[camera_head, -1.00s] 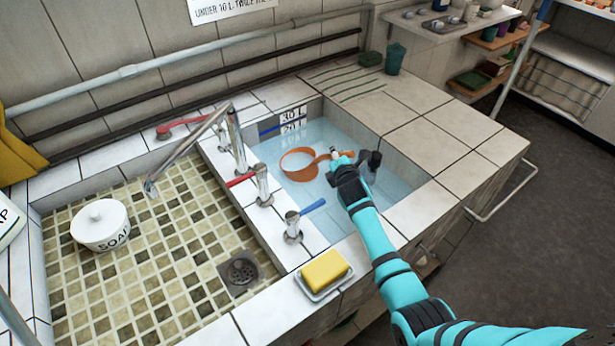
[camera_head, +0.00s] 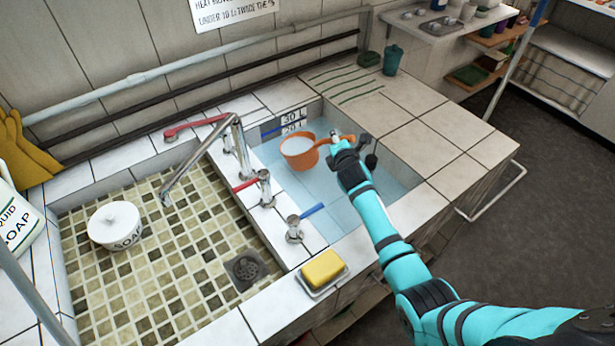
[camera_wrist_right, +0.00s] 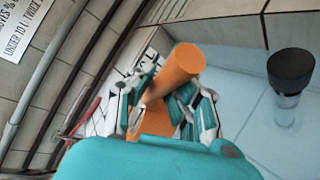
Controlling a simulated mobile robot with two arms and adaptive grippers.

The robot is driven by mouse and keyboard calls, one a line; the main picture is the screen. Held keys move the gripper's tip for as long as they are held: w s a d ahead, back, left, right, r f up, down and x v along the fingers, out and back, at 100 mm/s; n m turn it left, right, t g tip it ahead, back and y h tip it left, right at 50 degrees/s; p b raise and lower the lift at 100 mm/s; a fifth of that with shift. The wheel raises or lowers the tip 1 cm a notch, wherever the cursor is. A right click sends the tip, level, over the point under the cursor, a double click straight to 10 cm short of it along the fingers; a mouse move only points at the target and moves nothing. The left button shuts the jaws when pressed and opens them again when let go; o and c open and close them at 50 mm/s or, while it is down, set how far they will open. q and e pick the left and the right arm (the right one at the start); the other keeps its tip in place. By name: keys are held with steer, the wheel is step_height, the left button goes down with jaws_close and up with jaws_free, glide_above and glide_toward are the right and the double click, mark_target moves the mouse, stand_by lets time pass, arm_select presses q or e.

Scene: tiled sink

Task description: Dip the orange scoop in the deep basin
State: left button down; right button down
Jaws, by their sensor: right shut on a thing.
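The orange scoop (camera_head: 297,155) is upright over the deep basin (camera_head: 405,181), its round cup holding pale, clear-looking liquid. Its cup looks at or just above the water; the exact gap is hard to tell. My right gripper (camera_head: 343,146) is shut on the scoop's handle, to the right of the cup. In the right wrist view the orange handle (camera_wrist_right: 178,75) sits between the fingers (camera_wrist_right: 165,108) and the cup is mostly hidden. The deep basin holds bluish water, with level marks on its back wall. My left gripper is not in view.
A black-topped post (camera_wrist_right: 290,72) stands in the basin close to my right gripper. Taps with red and blue levers (camera_head: 262,187) line the basin's left edge. Yellow soap (camera_head: 323,267) sits at the front. A tiled shallow sink with a white soap pot (camera_head: 115,225) lies left.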

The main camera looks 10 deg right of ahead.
step_height(320, 180, up, 11)
steer(key=p, duration=1)
stand_by(1.3)
